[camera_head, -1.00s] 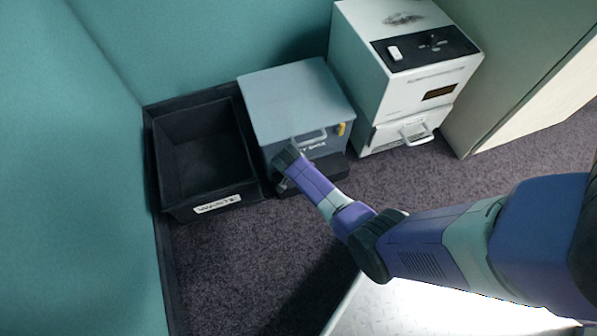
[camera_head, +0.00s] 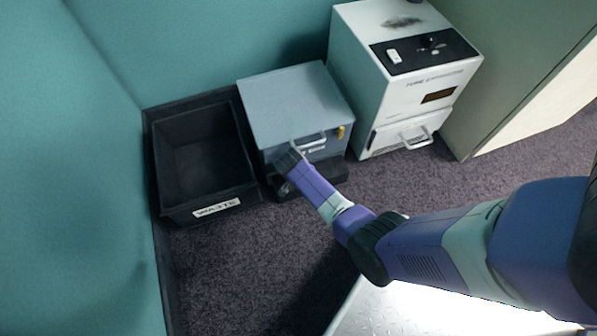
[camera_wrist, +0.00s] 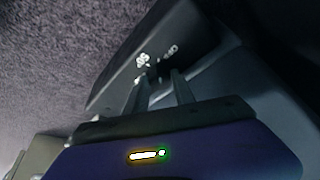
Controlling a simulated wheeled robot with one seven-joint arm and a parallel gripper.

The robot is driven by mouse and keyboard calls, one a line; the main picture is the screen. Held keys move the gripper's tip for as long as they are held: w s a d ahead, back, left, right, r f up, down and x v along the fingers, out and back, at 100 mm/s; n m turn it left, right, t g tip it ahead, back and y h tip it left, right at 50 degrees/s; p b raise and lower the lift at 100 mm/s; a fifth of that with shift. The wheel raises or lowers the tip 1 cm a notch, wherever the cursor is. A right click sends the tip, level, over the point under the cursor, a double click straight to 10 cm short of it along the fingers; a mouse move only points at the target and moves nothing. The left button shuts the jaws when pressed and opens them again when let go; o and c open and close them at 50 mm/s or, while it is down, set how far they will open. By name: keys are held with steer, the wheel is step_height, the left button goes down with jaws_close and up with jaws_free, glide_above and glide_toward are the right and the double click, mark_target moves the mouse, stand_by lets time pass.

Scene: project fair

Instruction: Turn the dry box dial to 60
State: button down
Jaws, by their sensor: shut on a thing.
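The dry box (camera_head: 295,105) is a grey-blue cabinet with a pale lid, a front handle (camera_head: 309,142) and a small yellow part on its front. My gripper (camera_wrist: 161,82) reaches down to the low front of the box at its left side. In the wrist view its two fingers are shut on a small dark part, the dial (camera_wrist: 153,70), on the dark front panel (camera_wrist: 150,45). White marks, including what looks like "60", show just past the fingertips. The dial's pointer is too dark and small to read. In the head view my wrist hides the dial.
A black bin labelled "WASTE" (camera_head: 217,208) stands close to the left of the box. A white fume extractor (camera_head: 400,95) with a front handle stands to the right. Teal walls are behind and at left. Dark carpet (camera_head: 250,255) in front is clear.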

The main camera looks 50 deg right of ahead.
steer(key=n+t+y+p, duration=0.1)
steer(key=n, duration=0.2)
steer(key=shift+s+r+n+p, duration=0.1)
steer(key=shift+s+n+p, duration=0.05)
steer(key=shift+n+p, duration=0.2)
steer(key=n+y, duration=0.1)
steer(key=n, duration=0.2)
steer(key=shift+d+n+t+p, duration=0.15)
steer(key=shift+n+t+p, duration=0.1)
steer(key=shift+t+p, duration=0.15)
steer(key=n, duration=0.1)
steer(key=n+y, duration=0.1)
steer(key=n, duration=0.1)
steer(key=shift+d+f+n+t+b, duration=0.1)
steer(key=shift+f+n+t+b, duration=0.1)
steer(key=shift+n+t+b, duration=0.15)
steer(key=shift+s+n+y+b, duration=0.1)
steer(key=shift+n+y+b, duration=0.75)
steer(key=shift+n, duration=0.9)
steer(key=c, duration=1.3)
jaws_free()
steer(key=shift+c, duration=0.2)
steer(key=shift+d, duration=0.1)
steer(key=shift+r, duration=0.1)
